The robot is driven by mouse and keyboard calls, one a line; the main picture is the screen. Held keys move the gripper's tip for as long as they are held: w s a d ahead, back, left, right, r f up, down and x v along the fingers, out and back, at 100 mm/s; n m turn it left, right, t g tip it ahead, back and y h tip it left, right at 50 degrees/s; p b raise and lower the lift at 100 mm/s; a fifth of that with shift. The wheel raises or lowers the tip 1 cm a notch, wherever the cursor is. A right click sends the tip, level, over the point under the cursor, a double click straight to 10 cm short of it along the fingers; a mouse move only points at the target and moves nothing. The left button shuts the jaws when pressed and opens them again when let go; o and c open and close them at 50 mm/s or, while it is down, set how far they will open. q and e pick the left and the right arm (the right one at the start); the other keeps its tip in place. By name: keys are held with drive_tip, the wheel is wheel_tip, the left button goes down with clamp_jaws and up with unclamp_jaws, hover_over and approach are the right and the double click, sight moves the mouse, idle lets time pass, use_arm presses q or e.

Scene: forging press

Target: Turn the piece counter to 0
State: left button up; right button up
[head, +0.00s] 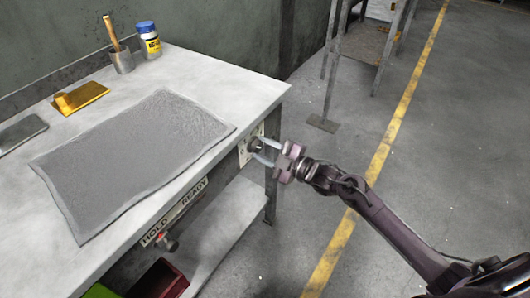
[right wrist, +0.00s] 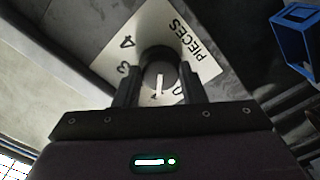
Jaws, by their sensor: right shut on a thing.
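The piece counter is a dark round knob (right wrist: 160,76) on a white plate (right wrist: 147,32) marked PIECES, with 4 and 3 on the left and a partly hidden digit, perhaps 0, at lower right. In the head view the plate (head: 243,156) is on the bench's front face near its right end. My right gripper (head: 260,150) is shut on the knob; its fingers flank it in the right wrist view (right wrist: 158,92). A white line on the knob runs nearly vertical in that view. The gripper hides the plate's lower part, so I cannot tell which number it marks. My left gripper is out of view.
A HOLD/READY plate (head: 175,213) with its own knob (head: 170,245) is further left on the bench front. A grey mat (head: 140,155), a yellow block (head: 80,98), a metal cup (head: 122,63) and a bottle (head: 148,42) are on the bench top. Open floor is at right.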

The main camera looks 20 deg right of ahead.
drive_tip(key=n+b, duration=0.2)
drive_tip(key=n, duration=0.4)
drive_tip(key=shift+b, duration=0.3)
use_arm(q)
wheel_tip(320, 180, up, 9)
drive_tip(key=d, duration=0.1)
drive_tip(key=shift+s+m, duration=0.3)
use_arm(e)
drive_tip(key=shift+n, duration=0.7)
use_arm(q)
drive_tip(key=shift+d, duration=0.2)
use_arm(e)
drive_tip(key=o, duration=1)
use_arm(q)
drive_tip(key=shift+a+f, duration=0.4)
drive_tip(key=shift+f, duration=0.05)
use_arm(e)
drive_tip(key=v, duration=0.7)
drive_tip(key=shift+s+d, duration=0.25)
drive_tip(key=shift+s, duration=0.05)
